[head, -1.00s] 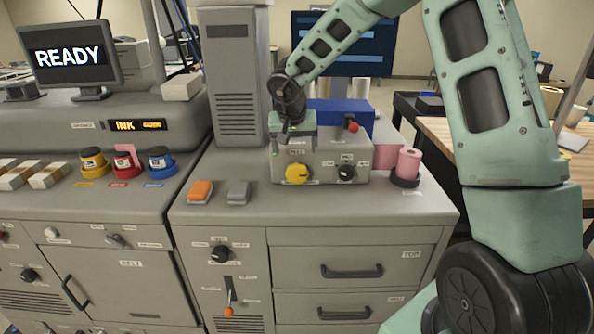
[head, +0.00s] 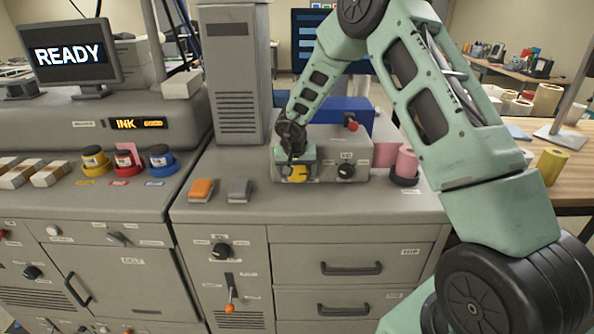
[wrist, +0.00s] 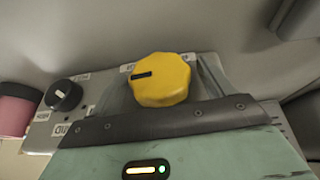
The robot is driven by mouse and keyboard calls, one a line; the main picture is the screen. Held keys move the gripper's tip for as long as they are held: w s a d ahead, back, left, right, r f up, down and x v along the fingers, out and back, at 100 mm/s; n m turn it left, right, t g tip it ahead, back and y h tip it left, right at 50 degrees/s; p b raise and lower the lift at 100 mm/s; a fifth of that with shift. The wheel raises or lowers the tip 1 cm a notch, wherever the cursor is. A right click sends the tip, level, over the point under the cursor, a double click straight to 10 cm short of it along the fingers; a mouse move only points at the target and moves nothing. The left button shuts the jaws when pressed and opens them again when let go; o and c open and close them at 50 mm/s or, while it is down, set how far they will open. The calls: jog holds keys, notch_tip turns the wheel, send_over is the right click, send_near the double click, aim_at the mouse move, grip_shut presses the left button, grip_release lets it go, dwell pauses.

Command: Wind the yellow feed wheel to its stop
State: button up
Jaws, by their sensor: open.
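The yellow feed wheel (head: 301,174) is on the front face of the grey laminator box (head: 335,165). In the head view my gripper (head: 294,163) is in front of the wheel and hides part of it. In the wrist view the whole face of the yellow wheel (wrist: 160,80) shows, with a dark pointer mark at its upper left, just beyond the dark front edge of my gripper (wrist: 165,122). My gripper is open and holds nothing. I cannot tell whether it touches the wheel.
A black knob (head: 346,171) sits right of the wheel and also shows in the wrist view (wrist: 63,95). A red-topped lever (head: 352,125) and a pink roll (head: 406,162) are close by. Orange (head: 202,188) and grey (head: 239,189) rocker switches lie front left.

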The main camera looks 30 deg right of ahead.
jog(key=c, duration=0.9)
